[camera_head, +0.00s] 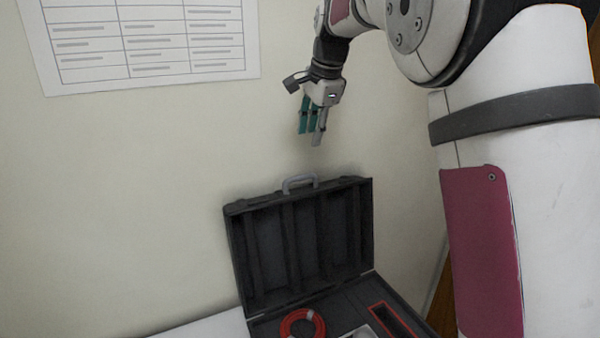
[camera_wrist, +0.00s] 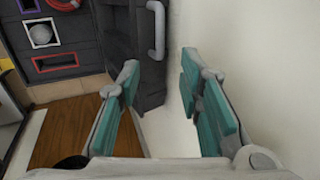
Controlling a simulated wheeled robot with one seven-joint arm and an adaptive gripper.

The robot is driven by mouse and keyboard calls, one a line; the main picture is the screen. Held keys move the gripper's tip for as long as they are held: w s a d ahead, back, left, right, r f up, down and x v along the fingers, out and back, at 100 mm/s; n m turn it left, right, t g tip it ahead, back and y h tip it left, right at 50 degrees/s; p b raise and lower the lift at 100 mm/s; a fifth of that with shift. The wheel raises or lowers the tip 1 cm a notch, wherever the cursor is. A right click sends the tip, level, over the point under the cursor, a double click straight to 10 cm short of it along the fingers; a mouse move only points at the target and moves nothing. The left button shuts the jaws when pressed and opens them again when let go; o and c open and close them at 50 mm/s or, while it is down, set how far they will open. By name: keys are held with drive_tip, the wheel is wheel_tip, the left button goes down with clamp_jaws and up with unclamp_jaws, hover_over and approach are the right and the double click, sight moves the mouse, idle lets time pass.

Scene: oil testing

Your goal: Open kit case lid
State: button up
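The dark kit case stands on a white surface against the wall, with its lid (camera_head: 310,240) raised upright and its compartments showing. The lid's grey handle (camera_head: 300,183) is on its top edge. In the wrist view the handle (camera_wrist: 155,30) shows at the top middle, beside the lid's edge. The case base (camera_head: 345,305) lies flat in front of the lid. My gripper (camera_head: 312,138) is above the lid, apart from it. In the wrist view my gripper (camera_wrist: 165,85) has its two teal-padded fingers spread wide with nothing between them.
A red coil (camera_head: 302,325) and a red-rimmed slot (camera_head: 395,318) are in the case base. The pale wall is close behind the lid, with a printed chart (camera_head: 150,40) on it. A wooden floor (camera_wrist: 85,130) shows below in the wrist view.

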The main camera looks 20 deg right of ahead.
sight(302, 176)
drive_tip(key=p+x, duration=0.2)
drive_tip(key=x, duration=1.1)
drive_tip(key=shift+f, duration=0.35)
clamp_jaws()
